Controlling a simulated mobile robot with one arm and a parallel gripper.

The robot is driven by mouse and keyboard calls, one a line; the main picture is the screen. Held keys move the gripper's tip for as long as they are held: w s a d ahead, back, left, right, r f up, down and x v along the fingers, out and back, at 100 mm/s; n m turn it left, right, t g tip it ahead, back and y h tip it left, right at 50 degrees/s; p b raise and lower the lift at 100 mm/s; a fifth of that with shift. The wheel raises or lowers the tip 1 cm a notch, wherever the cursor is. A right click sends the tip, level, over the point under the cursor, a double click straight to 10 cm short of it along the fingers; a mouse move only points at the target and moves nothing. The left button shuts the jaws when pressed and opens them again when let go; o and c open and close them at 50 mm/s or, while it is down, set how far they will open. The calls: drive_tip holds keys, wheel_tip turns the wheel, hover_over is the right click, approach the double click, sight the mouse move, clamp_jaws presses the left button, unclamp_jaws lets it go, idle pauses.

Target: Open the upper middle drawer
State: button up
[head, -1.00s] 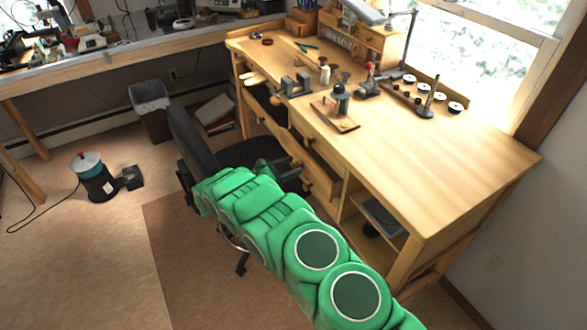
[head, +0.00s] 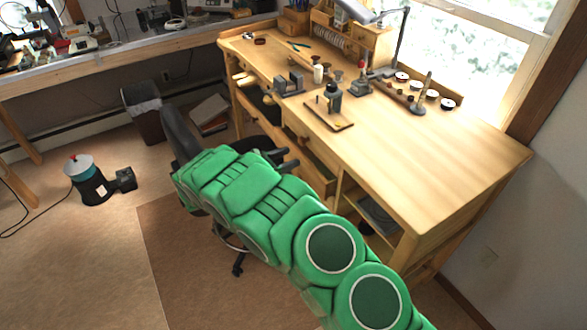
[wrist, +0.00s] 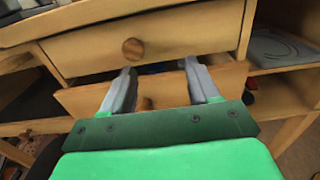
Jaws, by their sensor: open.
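The upper middle drawer (wrist: 180,37) has a plain wooden front with a round knob (wrist: 133,49) and looks shut in the wrist view. Its front also shows under the bench top in the head view (head: 312,147). A lower drawer (wrist: 165,92) sits beneath it and looks partly pulled out, with a dark gap above its front. My gripper (wrist: 163,82) is open and empty. Its fingertips are below the upper knob in the picture, in front of the lower drawer. The lower knob (wrist: 145,103) shows between the fingers, partly hidden by my gripper.
The wooden workbench (head: 440,150) carries a vise, bottle, lamp and small tools. A black office chair (head: 180,135) stands close to my arm on the left. An open shelf (wrist: 280,55) lies right of the drawers. A bin (head: 145,110) stands behind the chair.

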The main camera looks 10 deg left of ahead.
drive_tip(key=s+d+r, duration=0.4)
drive_tip(key=s+r, duration=0.1)
drive_tip(key=s, duration=0.3)
drive_tip(key=shift+s+d, duration=0.3)
drive_tip(key=shift+s, duration=0.1)
